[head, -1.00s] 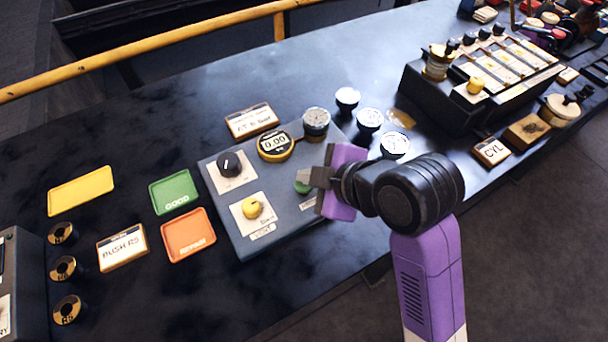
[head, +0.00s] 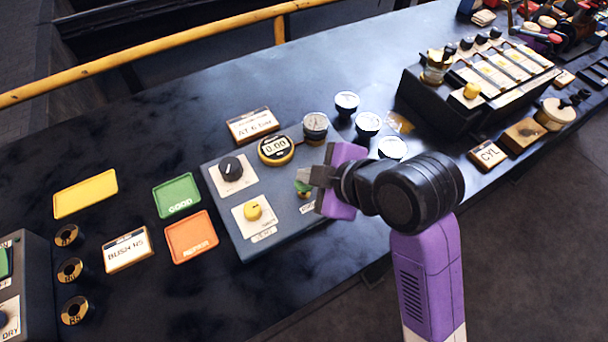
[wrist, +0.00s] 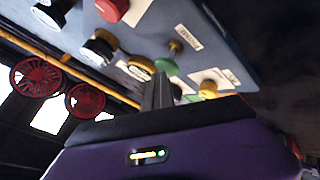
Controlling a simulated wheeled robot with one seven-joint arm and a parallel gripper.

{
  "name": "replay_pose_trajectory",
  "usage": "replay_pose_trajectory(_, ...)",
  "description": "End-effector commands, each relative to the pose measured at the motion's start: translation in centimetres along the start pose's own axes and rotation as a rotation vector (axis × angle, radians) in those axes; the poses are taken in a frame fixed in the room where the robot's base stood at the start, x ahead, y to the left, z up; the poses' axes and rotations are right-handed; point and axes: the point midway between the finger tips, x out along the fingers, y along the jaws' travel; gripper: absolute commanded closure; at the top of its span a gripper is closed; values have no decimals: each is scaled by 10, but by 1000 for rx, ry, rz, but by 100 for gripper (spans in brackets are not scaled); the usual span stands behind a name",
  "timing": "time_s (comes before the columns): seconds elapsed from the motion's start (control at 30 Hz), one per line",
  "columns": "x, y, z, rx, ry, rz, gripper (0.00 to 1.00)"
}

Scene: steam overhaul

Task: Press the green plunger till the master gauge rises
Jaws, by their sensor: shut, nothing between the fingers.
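The grey test box (head: 225,205) on the bench carries a green plunger (head: 303,188), partly hidden by my fingers in the head view. The green plunger also shows in the wrist view (wrist: 168,67), close beyond the fingertips. My gripper (head: 304,176) is shut and empty, its tips right at the plunger; I cannot tell whether they touch it. In the wrist view the fingers (wrist: 160,90) point up at the box. A round digital display (head: 275,149) on the box reads 0.00. A silver dial gauge (head: 315,124) stands at its back corner; its needle is too small to read.
The box also has a black knob (head: 231,168) and a yellow knob (head: 253,210). Several round gauges (head: 368,122) stand behind my wrist. Green (head: 177,195) and orange (head: 191,236) trays lie to the left. A black rack (head: 440,100) stands at right.

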Motion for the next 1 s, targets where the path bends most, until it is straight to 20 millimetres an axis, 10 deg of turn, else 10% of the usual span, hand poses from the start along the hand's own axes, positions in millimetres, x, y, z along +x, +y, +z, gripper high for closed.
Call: replay_pose_trajectory(1.0, -35, 25, -25, -1, 2, 2, 100)
